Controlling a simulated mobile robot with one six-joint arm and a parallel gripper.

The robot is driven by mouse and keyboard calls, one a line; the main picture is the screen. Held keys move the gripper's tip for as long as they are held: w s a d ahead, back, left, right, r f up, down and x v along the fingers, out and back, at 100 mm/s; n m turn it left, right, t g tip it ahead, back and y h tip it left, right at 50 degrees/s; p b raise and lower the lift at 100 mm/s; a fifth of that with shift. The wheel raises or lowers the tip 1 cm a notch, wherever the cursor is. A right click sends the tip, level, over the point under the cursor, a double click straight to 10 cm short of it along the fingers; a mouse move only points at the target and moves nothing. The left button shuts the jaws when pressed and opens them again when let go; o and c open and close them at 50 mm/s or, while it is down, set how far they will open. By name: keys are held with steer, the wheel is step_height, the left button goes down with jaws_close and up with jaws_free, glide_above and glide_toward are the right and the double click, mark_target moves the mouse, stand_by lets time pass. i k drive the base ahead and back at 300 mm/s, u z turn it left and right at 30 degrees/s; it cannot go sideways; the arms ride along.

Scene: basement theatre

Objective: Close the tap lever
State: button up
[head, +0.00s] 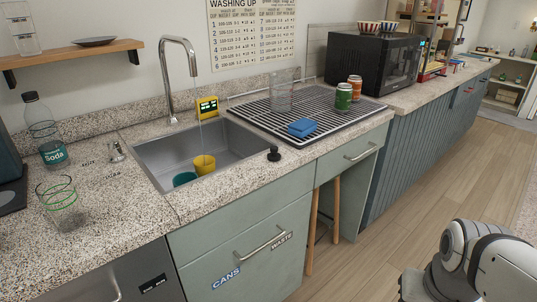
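A small silver tap lever (116,151) stands on the speckled counter, just left of the sink. Small dark marks are on the counter beside it, too small to read. The tall curved silver tap (167,72) rises behind the sink (150,152). A thin stream of water falls from its spout towards a yellow cup (204,165) in the sink. A teal cup (184,178) is beside the yellow one. My gripper is not in view; only a white and grey part of my arm shows at the bottom right, well away from the lever.
A soda bottle (46,134) and a clear glass (61,208) stand left of the lever. A black knob (274,154) is at the sink's front right. A rack (270,121) holds cans, a blue sponge (302,127) and a clear glass. The floor before the cabinets is open.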

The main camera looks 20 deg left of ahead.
mark_target(112, 144)
steer(key=u, duration=1.5)
steer(key=i, duration=1)
steer(key=z, duration=0.15)
steer(key=k, duration=1.35)
steer(key=u, duration=0.6)
steer(key=i, duration=1)
